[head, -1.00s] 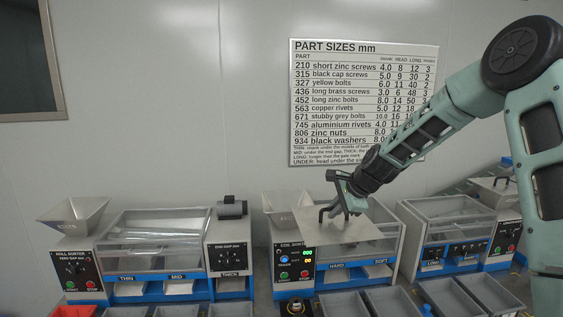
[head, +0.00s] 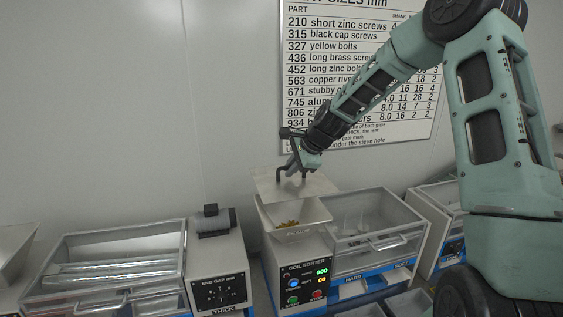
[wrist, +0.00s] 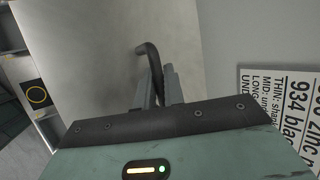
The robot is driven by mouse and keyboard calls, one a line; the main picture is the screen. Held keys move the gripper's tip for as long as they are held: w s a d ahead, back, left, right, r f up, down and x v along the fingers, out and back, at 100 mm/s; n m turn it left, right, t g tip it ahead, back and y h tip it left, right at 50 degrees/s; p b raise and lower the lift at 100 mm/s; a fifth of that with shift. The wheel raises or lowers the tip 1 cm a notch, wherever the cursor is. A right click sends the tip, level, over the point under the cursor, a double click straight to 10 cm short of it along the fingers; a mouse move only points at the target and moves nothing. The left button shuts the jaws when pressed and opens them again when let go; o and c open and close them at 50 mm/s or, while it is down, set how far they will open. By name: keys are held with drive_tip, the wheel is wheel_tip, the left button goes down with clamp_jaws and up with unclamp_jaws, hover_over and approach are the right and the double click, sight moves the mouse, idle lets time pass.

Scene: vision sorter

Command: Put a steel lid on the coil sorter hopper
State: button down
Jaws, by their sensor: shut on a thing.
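The steel lid (head: 318,186) is a flat, pale square plate with a bent dark handle (wrist: 150,58). My gripper (head: 294,172) is shut on the handle and holds the lid; in the wrist view its fingers (wrist: 161,88) are closed around the bar. The coil sorter (head: 303,282) has a pale, open-topped hopper (head: 312,216) with yellowish parts (head: 288,224) inside. The lid is above the hopper's back part, and the front of the opening shows. Whether the lid touches the rim I cannot tell.
A clear-covered bin (head: 375,222) adjoins the hopper on the right. An end gap sorter box (head: 217,275) with a dark motor on top stands to the left. The part sizes board (head: 350,100) hangs on the wall behind my arm.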

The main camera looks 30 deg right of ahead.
wheel_tip(320, 180, down, 8)
drive_tip(key=b, duration=0.6)
drive_tip(key=shift+f, duration=0.15)
idle(0.5)
drive_tip(key=shift+f, duration=0.1)
idle(0.4)
drive_tip(key=c, duration=1.4)
unclamp_jaws()
drive_tip(key=b+v, duration=0.4)
drive_tip(key=v, duration=1.3)
drive_tip(key=shift+s+b, duration=0.1)
drive_tip(key=shift+b, duration=0.25)
